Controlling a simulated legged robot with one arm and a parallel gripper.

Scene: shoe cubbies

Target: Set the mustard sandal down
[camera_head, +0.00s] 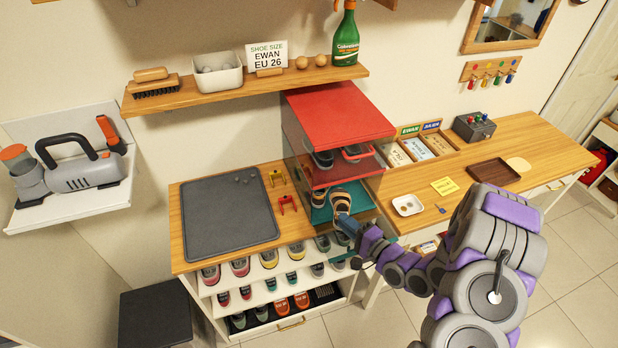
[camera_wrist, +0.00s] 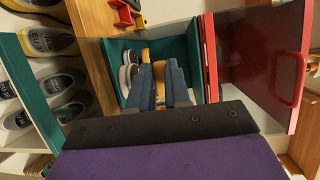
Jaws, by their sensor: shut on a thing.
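The mustard sandal (camera_head: 340,196) is inside the teal lower compartment (camera_head: 355,190) of the red-topped cubby box. In the wrist view the sandal (camera_wrist: 159,52) shows tan-yellow between and beyond the blue-grey fingers. My gripper (camera_head: 345,222) reaches in from the front and is shut on it. The wrist view also shows the gripper (camera_wrist: 161,80), with its fingers inside the teal compartment. Another shoe (camera_wrist: 127,72) stands just left of the sandal there. I cannot tell whether the sandal touches the compartment floor.
The red compartment (camera_head: 318,178) above holds dark shoes. A grey mat (camera_head: 228,215) lies on the bench to the left, with yellow and red clips (camera_head: 287,203) between. Shoe rows fill the shelves below. The desk (camera_head: 545,140) at right holds trays and boxes.

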